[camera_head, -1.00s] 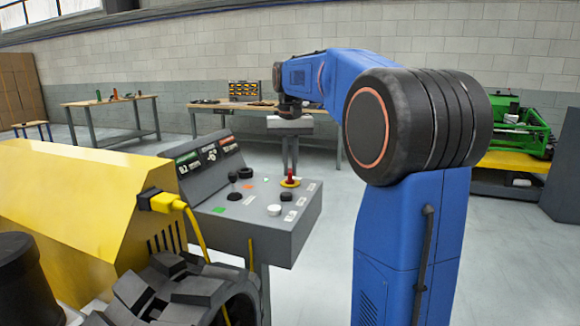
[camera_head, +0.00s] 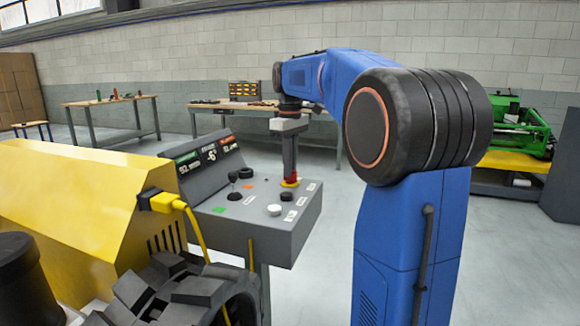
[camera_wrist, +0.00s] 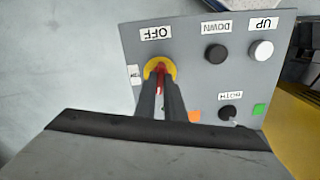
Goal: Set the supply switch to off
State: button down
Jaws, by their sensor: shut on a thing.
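The supply switch is a red handle on a round yellow base (camera_head: 291,183), at the back right of the grey control panel (camera_head: 240,226). My gripper (camera_head: 290,176) points down over it, with its fingertips at the handle. In the wrist view the fingers (camera_wrist: 161,84) are shut on the red handle (camera_wrist: 161,67), above the yellow base (camera_wrist: 151,66). Red shows between the fingertips. The handle runs roughly toward the OFF label (camera_wrist: 156,33). A second small label (camera_wrist: 134,75) lies left of the base; I cannot read it. The fingers hide part of the handle.
The panel also carries a black DOWN button (camera_wrist: 215,53), a white UP button (camera_wrist: 262,50) and a black joystick (camera_head: 233,178). A yellow machine (camera_head: 80,200) with a plugged cable stands at left. A workbench (camera_head: 110,104) stands behind.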

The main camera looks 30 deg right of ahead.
jog(key=shift+n, duration=1.3)
jog(key=c, duration=1.8)
grip_release()
jog(key=shift+c, duration=0.2)
notch_tip(320, 180, up, 18)
jog(key=shift+f, duration=0.25)
